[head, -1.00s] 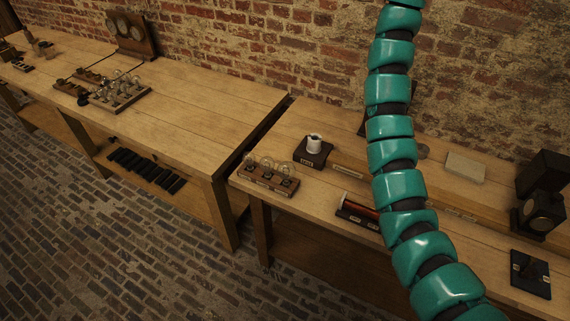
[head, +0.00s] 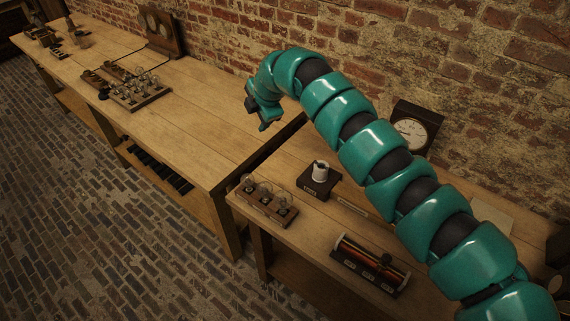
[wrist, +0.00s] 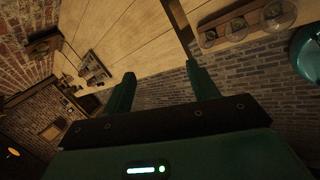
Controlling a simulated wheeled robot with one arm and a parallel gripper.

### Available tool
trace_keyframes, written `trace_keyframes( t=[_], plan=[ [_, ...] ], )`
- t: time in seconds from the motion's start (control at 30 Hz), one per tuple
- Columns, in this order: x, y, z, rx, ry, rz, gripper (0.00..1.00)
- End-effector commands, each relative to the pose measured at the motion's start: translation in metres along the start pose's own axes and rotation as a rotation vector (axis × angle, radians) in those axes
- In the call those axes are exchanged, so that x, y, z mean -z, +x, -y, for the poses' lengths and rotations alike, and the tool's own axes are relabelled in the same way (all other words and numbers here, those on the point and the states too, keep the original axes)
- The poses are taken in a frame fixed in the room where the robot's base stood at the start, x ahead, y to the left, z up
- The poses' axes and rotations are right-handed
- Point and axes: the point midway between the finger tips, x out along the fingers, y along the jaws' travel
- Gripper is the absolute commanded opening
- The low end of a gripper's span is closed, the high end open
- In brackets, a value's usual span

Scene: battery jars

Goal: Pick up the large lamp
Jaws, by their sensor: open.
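Three clear glass lamps stand in a row on a wooden base (head: 265,213) at the front left corner of the right bench. The lamp at the right end (head: 284,197) looks largest; it also shows at the top right of the wrist view (wrist: 281,13). My gripper (head: 259,118) is up in the air, above and behind the lamps, near the gap between the benches. In the wrist view my gripper (wrist: 160,72) has its two fingers apart with nothing between them.
A white cup-like piece on a dark block (head: 320,175) stands behind the lamps. A copper coil (head: 370,262) lies to their right and a dial instrument (head: 414,128) stands at the wall. The left bench (head: 190,100) has a bare near part.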

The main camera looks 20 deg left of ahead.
Motion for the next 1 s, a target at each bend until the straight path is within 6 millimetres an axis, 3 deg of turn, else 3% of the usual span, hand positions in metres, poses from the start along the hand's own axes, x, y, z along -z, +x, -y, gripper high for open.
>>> trace_keyframes(
  t=[0.03, 0.1, 0.3, 0.57, 1.0],
  plan=[
    [-0.001, 0.006, 0.029, 0.109, -0.061, -0.003, 0.59],
    [-0.002, 0.007, 0.066, 0.254, -0.153, -0.019, 0.59],
    [-0.002, -0.008, 0.130, 0.520, -0.387, -0.103, 0.59],
    [-0.002, -0.004, 0.141, 0.546, -0.492, -0.140, 0.59],
    [-0.001, 0.053, 0.176, 0.545, -0.491, -0.139, 0.59]
  ],
)
